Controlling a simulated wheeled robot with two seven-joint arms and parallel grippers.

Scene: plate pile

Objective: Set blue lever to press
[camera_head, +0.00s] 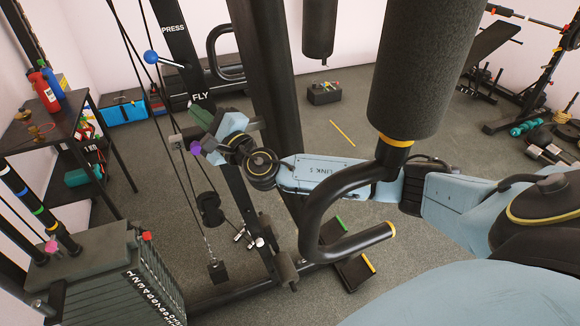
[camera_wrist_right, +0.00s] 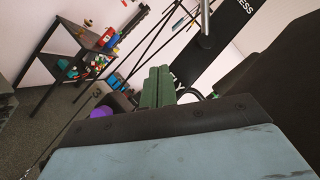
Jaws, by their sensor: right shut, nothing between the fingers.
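The blue lever shows as a blue ball (camera_head: 151,57) on a dark upright of the gym machine, at the upper left of the head view. It sits left of and below the PRESS label (camera_head: 173,28) and above the FLY label (camera_head: 199,97). My right gripper (camera_head: 199,116) is shut and empty, below and right of the blue ball and apart from it. Its green fingers lie together in the wrist view (camera_wrist_right: 156,86). A purple ball (camera_head: 195,147) is close beside the gripper; it also shows in the wrist view (camera_wrist_right: 102,112). My left gripper is out of view.
Cables and black machine posts (camera_head: 268,70) stand around my right arm. A padded roller (camera_head: 425,75) and curved handle (camera_head: 350,245) hang in front. A weight stack (camera_head: 100,285) stands at lower left, a dark table (camera_head: 70,118) at left.

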